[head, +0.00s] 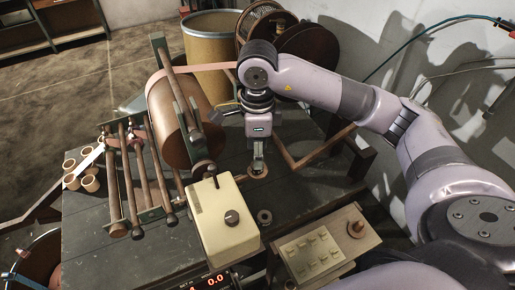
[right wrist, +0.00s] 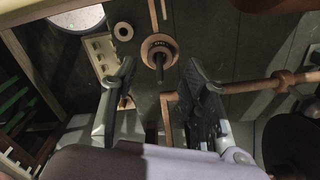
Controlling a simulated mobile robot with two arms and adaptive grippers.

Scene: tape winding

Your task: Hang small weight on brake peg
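A round copper-coloured weight (right wrist: 151,46) with a dark stem stands on the dark bench; in the head view its base (head: 258,175) shows under my right gripper. My right gripper (right wrist: 160,68) is open, its two fingers apart with the weight between and just past the tips. The same gripper (head: 258,154) points down at the weight in the head view. I cannot tell whether it touches the weight. A wooden bar (right wrist: 265,84) with a knob lies right of the fingers in the wrist view; I cannot tell which part is the brake peg. My left gripper is not in view.
A cream box with a knob (head: 222,225), a button box (head: 311,253) and a roller frame (head: 135,170) with a large brown roll (head: 172,118) crowd the bench. A drum (head: 212,50) stands behind.

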